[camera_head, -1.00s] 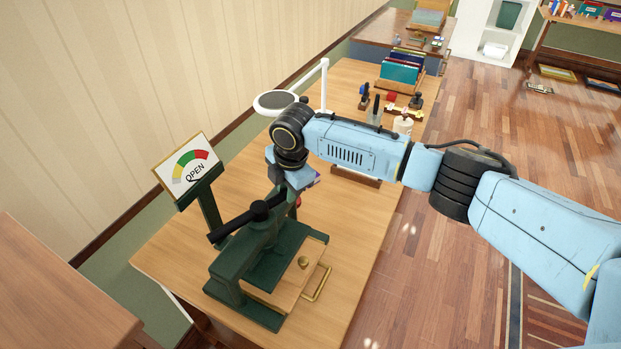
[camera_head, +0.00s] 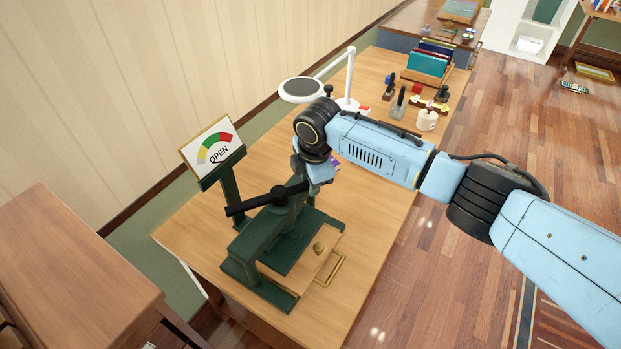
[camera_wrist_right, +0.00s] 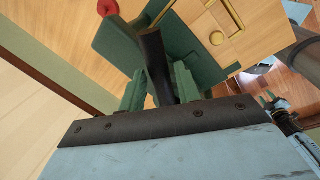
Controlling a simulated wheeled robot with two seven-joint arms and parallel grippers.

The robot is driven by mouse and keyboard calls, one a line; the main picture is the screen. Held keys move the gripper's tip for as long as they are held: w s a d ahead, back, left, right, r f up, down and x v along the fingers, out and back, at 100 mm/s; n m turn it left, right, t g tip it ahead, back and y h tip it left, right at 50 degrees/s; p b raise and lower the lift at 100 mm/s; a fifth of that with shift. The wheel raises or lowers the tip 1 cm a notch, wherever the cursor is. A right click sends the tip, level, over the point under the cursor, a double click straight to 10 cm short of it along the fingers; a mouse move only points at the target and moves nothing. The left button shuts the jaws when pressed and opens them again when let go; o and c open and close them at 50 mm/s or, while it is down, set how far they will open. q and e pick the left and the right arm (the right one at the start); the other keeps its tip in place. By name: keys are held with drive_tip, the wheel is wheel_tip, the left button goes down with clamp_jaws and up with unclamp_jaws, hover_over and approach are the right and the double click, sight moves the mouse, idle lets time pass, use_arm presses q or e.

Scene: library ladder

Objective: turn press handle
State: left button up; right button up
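The dark green press (camera_head: 262,268) stands on the near end of the wooden table. Its black handle bar (camera_head: 250,204) runs level across the top, its left end free. My right gripper (camera_head: 308,180) points down at the bar's right end; its fingertips are hidden behind the wrist and press. In the wrist view the dark bar (camera_wrist_right: 155,65) runs up to the front of my gripper, between green parts, with a red knob (camera_wrist_right: 107,7) beyond. I cannot tell whether the fingers grip it. A gauge sign (camera_head: 211,148) reading OPEN stands behind the press. My left gripper is not in view.
A wooden cabinet (camera_head: 65,262) stands at the left. A round lamp (camera_head: 301,88), stamps, a white mug (camera_head: 427,120) and a file rack (camera_head: 428,66) are farther back on the table.

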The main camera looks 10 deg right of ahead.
drive_tip(key=shift+o, duration=0.8)
wheel_tip(320, 180, up, 13)
drive_tip(key=s, duration=0.2)
drive_tip(key=shift+s+d+b, duration=0.25)
drive_tip(key=shift+d+b, duration=0.05)
drive_tip(key=shift+d, duration=0.05)
